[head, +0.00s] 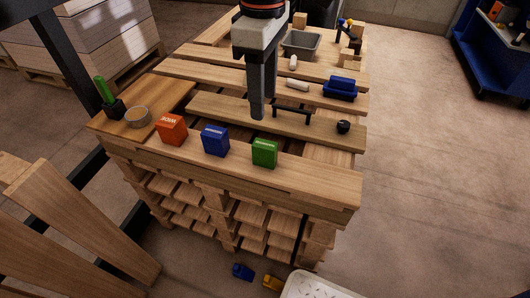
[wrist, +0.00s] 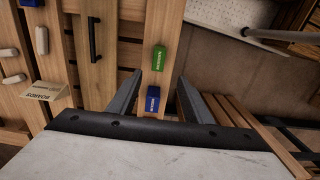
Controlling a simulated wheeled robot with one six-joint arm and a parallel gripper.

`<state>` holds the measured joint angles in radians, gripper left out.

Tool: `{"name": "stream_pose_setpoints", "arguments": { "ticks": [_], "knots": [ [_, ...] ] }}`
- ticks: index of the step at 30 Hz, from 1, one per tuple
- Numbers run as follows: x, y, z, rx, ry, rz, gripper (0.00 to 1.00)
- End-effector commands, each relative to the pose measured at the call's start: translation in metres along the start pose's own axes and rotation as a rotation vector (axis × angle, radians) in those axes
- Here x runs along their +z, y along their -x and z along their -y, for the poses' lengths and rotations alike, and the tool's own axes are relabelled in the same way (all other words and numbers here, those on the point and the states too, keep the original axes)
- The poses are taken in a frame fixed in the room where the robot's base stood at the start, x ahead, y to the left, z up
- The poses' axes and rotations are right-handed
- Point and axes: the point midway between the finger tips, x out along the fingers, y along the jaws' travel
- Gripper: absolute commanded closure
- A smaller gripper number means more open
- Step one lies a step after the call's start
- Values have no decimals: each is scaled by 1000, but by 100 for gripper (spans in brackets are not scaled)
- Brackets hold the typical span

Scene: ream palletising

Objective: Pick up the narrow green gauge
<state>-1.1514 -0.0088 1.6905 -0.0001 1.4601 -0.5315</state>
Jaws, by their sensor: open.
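The green gauge (head: 264,152), a small block with a pale label, stands on the front plank of the pallet stack, at the right end of a row of three blocks. It also shows in the wrist view (wrist: 159,57), just beyond my fingertips. The blue block (head: 215,140) is to its left, and in the wrist view it (wrist: 152,100) appears between my fingers. The orange block (head: 171,129) is at the row's left end. My gripper (head: 257,116) is open and empty, pointing down, apart from the green gauge. Its fingers (wrist: 159,77) spread in the wrist view.
A black handle bar (head: 292,108) and a small black round object (head: 343,127) lie on the planks behind.

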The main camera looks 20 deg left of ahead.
Motion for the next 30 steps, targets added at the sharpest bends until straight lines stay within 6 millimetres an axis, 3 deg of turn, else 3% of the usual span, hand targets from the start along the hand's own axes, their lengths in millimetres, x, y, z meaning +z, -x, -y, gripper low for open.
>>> {"name": "stream_pose_setpoints", "arguments": {
  "ticks": [18,30],
  "knots": [
    [1,-101,0,-1,-1,2,55],
    [1,-133,-2,-1,-1,2,55]
  ]
}}
